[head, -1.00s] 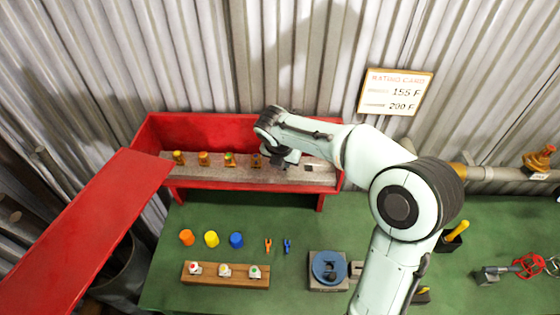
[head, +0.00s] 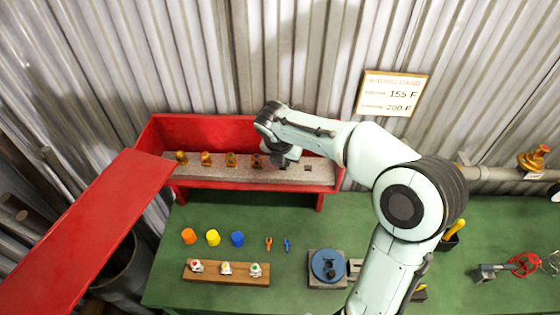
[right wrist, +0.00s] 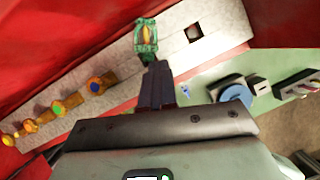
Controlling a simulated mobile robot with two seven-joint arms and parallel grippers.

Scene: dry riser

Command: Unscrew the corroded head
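My right gripper (head: 286,158) is over the shelf strip inside the red cabinet, fingers pointing down. In the right wrist view its dark fingers (right wrist: 157,80) reach toward a greenish, corroded-looking head (right wrist: 147,38) on the strip. The fingertips overlap its base in the picture; whether they grip it is unclear. The gripper hides this head in the head view. Several brass heads (head: 206,159) stand upright in a row to its left, and an empty square hole (right wrist: 195,32) lies beyond it. A brass fitting (head: 535,160) sits on the wall pipe at the far right. My left gripper is out of view.
The red cabinet (head: 200,128) has its red door open at the left. On the green bench (head: 200,215) are orange, yellow and blue caps (head: 213,238), a wooden rack (head: 226,273), a blue round fixture (head: 328,266) and a red-handled tool (head: 525,265). A rating card (head: 393,93) hangs behind.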

